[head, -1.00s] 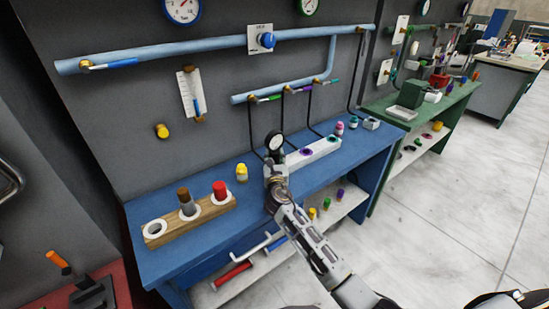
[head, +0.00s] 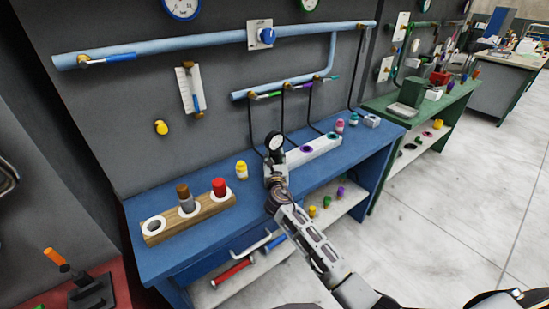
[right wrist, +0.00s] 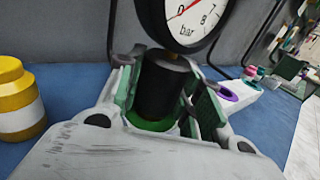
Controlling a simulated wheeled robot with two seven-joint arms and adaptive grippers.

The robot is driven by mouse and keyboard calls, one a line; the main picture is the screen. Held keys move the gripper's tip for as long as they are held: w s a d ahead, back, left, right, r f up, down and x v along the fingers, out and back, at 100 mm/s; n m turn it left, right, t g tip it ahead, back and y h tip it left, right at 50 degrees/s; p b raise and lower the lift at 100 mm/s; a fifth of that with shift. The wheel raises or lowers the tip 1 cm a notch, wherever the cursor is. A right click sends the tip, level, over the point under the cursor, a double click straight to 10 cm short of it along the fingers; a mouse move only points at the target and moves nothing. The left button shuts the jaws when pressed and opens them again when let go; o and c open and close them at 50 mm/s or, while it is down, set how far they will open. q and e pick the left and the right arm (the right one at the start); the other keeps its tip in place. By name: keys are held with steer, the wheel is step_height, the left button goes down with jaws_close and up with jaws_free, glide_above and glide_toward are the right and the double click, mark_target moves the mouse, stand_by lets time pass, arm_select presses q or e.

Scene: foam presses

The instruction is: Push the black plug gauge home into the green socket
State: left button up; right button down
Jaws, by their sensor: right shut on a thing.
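The black plug gauge (right wrist: 163,85) is a black cylinder with a round white dial marked "bar" on top; the dial also shows in the head view (head: 274,141). My right gripper (right wrist: 162,98) is shut on the black cylinder, one finger on each side. The green socket (right wrist: 150,123) shows as a green ring around the plug's lower end. The plug looks upright over or in it; how deep it sits is hidden. In the head view my right gripper (head: 275,166) hides the socket. My left gripper is not in view.
A white block (head: 320,146) with purple and dark sockets stands right of the gripper. A yellow bottle (head: 241,170) stands close on the left. A wooden rack (head: 160,234) with a brown-topped and a red plug lies further left. Hoses hang behind from the blue pipe (head: 207,49).

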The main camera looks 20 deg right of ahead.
steer(key=shift+f, duration=0.15)
steer(key=c, duration=0.9)
jaws_free()
steer(key=shift+f, duration=0.1)
steer(key=shift+v, duration=6)
